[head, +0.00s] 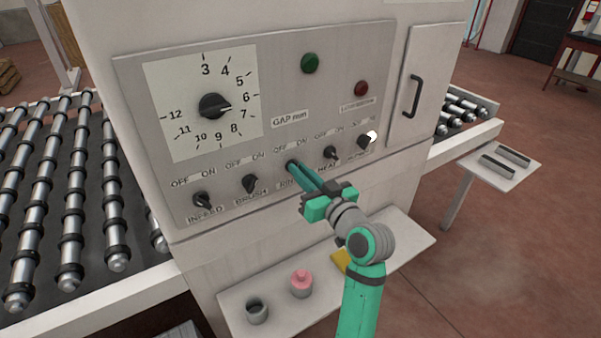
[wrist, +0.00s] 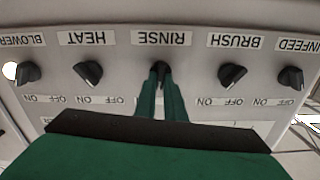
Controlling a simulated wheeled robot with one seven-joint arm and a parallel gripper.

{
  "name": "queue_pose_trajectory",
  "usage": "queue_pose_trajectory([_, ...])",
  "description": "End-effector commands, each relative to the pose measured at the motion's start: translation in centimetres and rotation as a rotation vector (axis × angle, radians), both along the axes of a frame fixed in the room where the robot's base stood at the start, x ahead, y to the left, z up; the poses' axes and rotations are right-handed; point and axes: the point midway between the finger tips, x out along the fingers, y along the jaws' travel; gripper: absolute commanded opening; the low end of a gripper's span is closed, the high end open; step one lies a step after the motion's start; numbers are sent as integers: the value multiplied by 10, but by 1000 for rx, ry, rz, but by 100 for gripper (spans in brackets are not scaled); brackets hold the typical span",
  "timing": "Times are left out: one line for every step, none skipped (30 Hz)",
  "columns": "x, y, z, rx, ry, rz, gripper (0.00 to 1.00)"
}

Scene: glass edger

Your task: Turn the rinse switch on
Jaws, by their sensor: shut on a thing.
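The rinse switch (wrist: 159,68) is a small black knob in the middle of the row, under the RINSE label as the upside-down wrist view shows it. In the head view the rinse switch (head: 291,164) sits on the grey panel (head: 290,120) between the brush and heat knobs. My gripper (head: 296,169) reaches it from the lower right, with its green fingers closed on the knob; the fingers (wrist: 162,88) also show in the wrist view. The fingers hide most of the knob, so I cannot tell which way it points.
Beside it are the brush knob (head: 249,184), heat knob (head: 331,153), infeed knob (head: 201,199) and blower knob (head: 365,142). A gap dial (head: 213,106) is above left.

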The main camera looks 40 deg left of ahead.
Motion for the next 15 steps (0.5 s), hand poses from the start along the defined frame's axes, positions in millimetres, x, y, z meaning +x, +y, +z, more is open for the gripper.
queue_pose_trajectory([0,0,0,16,40,1,0])
queue_pose_trajectory([0,0,0,26,66,1,0])
queue_pose_trajectory([0,0,0,40,99,1,0])
queue_pose_trajectory([1,-1,0,50,124,1,0])
queue_pose_trajectory([1,-1,0,60,148,1,0])
queue_pose_trajectory([1,-1,-1,73,179,1,0])
queue_pose_trajectory([1,-1,-1,83,202,1,0])
queue_pose_trajectory([1,0,-1,91,222,1,0])
queue_pose_trajectory([1,0,-1,102,250,1,0])
queue_pose_trajectory([1,0,-1,110,270,1,0])
queue_pose_trajectory([1,0,-1,118,289,1,0])
queue_pose_trajectory([1,0,-1,127,311,1,0])
queue_pose_trajectory([1,0,-1,134,328,1,0])
queue_pose_trajectory([1,-1,-1,140,343,1,0])
queue_pose_trajectory([2,-1,-1,148,362,1,0])
